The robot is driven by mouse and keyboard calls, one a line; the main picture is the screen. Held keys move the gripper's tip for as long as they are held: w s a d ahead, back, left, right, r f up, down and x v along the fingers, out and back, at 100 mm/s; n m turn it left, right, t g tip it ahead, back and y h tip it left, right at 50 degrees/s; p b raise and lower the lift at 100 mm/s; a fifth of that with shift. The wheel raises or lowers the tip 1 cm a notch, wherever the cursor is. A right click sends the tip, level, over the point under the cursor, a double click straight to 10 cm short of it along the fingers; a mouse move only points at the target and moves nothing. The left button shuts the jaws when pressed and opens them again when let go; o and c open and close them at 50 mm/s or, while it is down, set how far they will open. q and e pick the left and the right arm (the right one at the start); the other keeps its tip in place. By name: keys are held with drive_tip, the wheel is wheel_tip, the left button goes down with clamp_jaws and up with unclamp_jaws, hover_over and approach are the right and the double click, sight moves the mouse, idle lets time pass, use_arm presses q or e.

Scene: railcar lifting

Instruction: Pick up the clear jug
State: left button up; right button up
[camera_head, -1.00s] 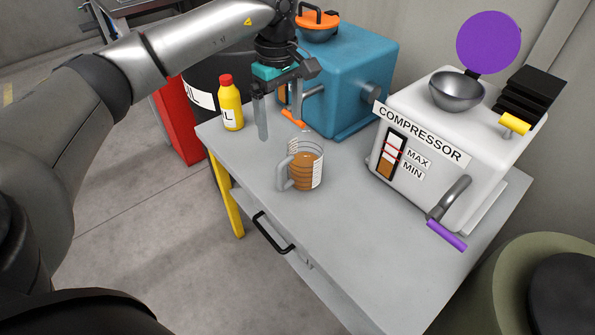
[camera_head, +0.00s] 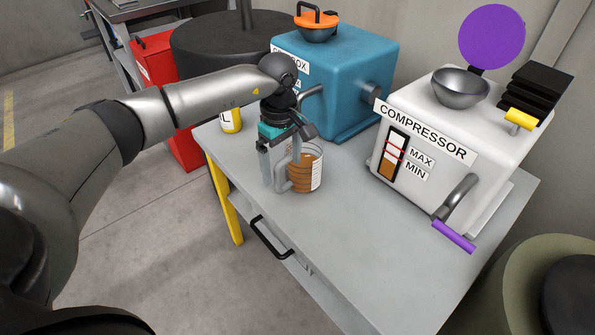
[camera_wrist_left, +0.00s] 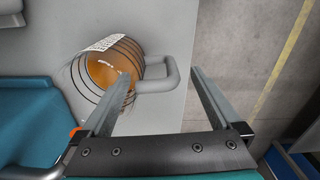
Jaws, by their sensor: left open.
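The clear jug (camera_head: 309,170) stands upright on the grey table (camera_head: 350,250), holding brown liquid, with its handle on the left side in the head view. My left gripper (camera_head: 275,188) points down at the handle side of the jug. In the left wrist view, the jug (camera_wrist_left: 108,68) lies past the fingertips, and its handle (camera_wrist_left: 158,76) reaches into the space between the two open fingers of the left gripper (camera_wrist_left: 160,85). The fingers look apart from the handle; whether one touches the jug is unclear. My right gripper is not in view.
The blue gearbox (camera_head: 345,80) stands behind the jug. The white compressor (camera_head: 430,140) stands to the right, with a purple-handled lever (camera_head: 453,236). A yellow bottle (camera_head: 231,120) is partly hidden behind my left arm. The table front is clear.

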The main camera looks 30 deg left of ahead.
use_arm(q)
drive_tip(key=shift+f, duration=0.1)
clamp_jaws()
idle(0.8)
